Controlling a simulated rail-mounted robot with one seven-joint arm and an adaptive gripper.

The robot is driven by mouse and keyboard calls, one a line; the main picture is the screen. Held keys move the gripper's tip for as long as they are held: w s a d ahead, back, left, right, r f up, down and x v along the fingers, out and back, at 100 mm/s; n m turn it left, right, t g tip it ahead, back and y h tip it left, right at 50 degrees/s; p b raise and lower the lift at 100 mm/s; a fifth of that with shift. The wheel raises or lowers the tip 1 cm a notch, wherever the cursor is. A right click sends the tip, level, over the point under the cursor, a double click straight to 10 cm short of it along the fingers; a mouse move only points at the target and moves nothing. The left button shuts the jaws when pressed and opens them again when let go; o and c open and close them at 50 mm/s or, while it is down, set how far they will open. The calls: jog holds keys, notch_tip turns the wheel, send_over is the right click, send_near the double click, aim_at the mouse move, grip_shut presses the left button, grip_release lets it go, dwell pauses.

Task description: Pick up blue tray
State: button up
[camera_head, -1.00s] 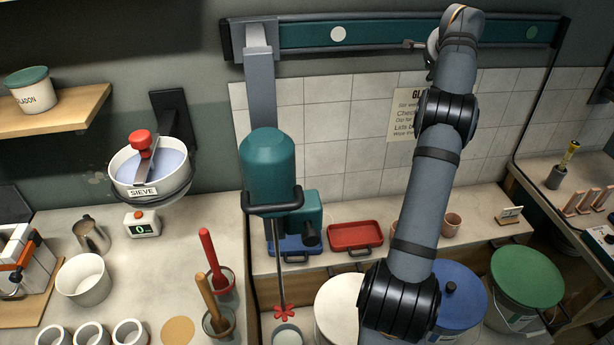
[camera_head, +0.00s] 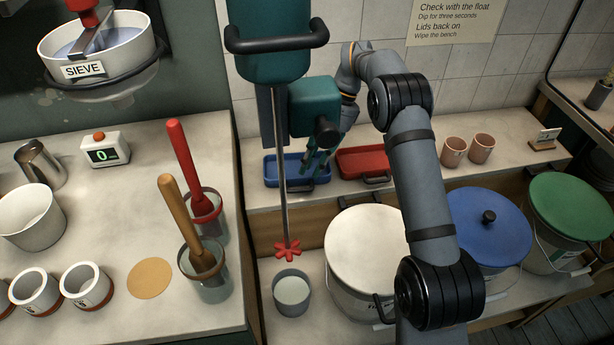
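The blue tray (camera_head: 283,172) lies on the shelf ledge against the tiled wall, left of the red tray. It has a dark handle at its front edge. The thin mixer shaft crosses in front of it. My gripper (camera_head: 318,170) points down over the tray's right part, partly behind the teal mixer's side housing. Its fingers are small and partly covered, so I cannot tell whether they are apart or touching the tray.
The red tray (camera_head: 362,161) lies close to the right of the blue one. The teal mixer (camera_head: 277,50) with its red-tipped shaft stands in front. Two pink cups (camera_head: 468,151) stand farther right. Lidded buckets, white (camera_head: 365,245) and blue (camera_head: 486,225), stand below the ledge.

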aim_at(301, 190)
jog(key=shift+x, duration=3.8)
jog(key=shift+d, duration=0.2)
grip_shut()
